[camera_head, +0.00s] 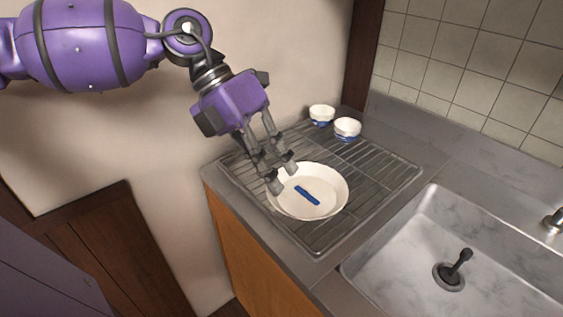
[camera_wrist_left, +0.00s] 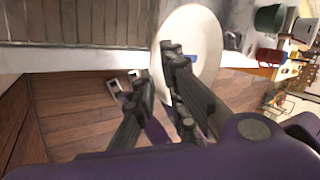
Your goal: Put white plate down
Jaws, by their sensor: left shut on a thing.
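The white plate (camera_head: 322,205) has a blue bar-shaped mark (camera_head: 307,195) in its middle. In the head view it is over the dish rack (camera_head: 375,190), left of the sink; I cannot tell whether it touches the rack. My left gripper (camera_head: 281,178) is shut on the plate's left rim, coming down from the upper left. In the left wrist view the plate (camera_wrist_left: 207,40) shows tilted, its lower part hidden by the gripper's fingers (camera_wrist_left: 165,75). My right gripper is in neither view.
Two white and blue bowls, one (camera_head: 321,114) and another (camera_head: 347,128), stand at the rack's back corner. The sink (camera_head: 400,262) with a dark drain plug (camera_head: 455,268) is on the right. A tiled wall (camera_head: 470,60) rises behind. The rack's right part is clear.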

